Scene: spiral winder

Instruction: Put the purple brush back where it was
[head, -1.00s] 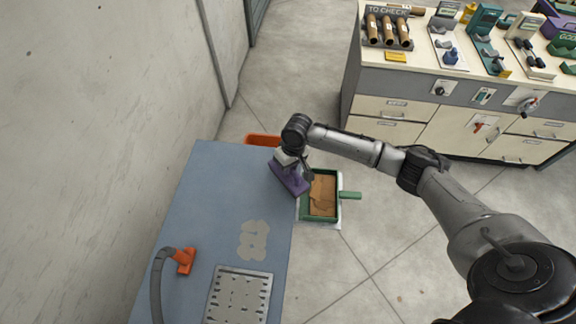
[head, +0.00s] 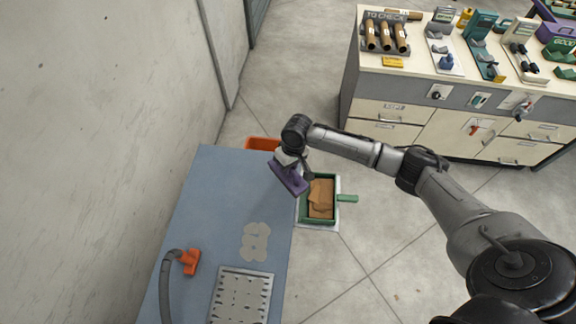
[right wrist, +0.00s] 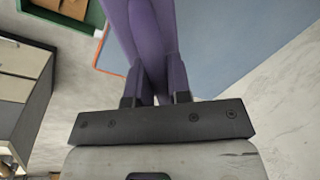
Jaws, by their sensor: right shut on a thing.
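The purple brush (head: 288,180) is held by my right gripper (head: 289,161), over the right edge of the blue table beside the green tray. The right wrist view shows its purple handle (right wrist: 145,38) between the two fingers of the gripper (right wrist: 155,88), which is shut on it. The brush's far end runs out of that view at the top. I cannot tell whether the brush touches the table. My left gripper is not in view.
The blue table (head: 222,195) carries a metal grate (head: 242,297), pale flat patches (head: 255,242) and an orange nozzle on a grey hose (head: 190,261). A green tray (head: 334,212) holding brown pieces and an orange bin (head: 262,143) adjoin it. A cluttered cabinet (head: 440,90) stands at the back right.

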